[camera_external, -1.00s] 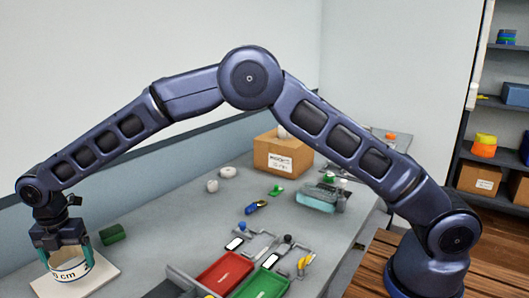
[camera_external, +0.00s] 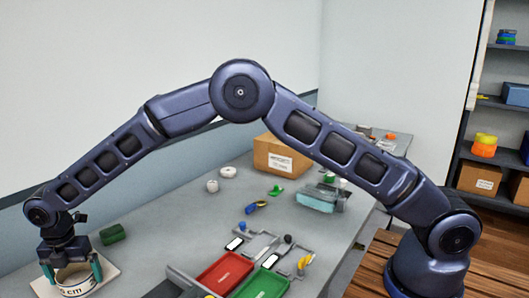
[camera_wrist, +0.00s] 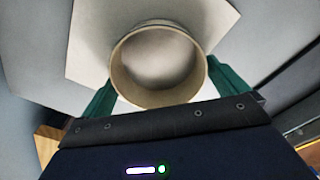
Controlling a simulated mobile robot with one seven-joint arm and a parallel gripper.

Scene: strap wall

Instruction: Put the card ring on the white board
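The card ring (camera_external: 76,281) is a short, wide cream-coloured band with dark "cm" lettering. It is upright, between the green fingers of my gripper (camera_external: 73,272) at the lower left. In the wrist view the ring (camera_wrist: 158,97) shows its round opening, with a finger against its left and right sides. My gripper (camera_wrist: 160,85) is shut on it. The white board (camera_external: 107,271) is under and around the ring, and its pale surface (camera_wrist: 88,50) shows behind the ring in the wrist view. I cannot tell whether the ring touches the board.
A dark green block (camera_external: 113,234) lies just behind the board. A red tray (camera_external: 224,272) and a green tray (camera_external: 262,284) are to the right. White rolls (camera_external: 228,171) and a cardboard box (camera_external: 281,157) stand farther back. The grey bench between is mostly clear.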

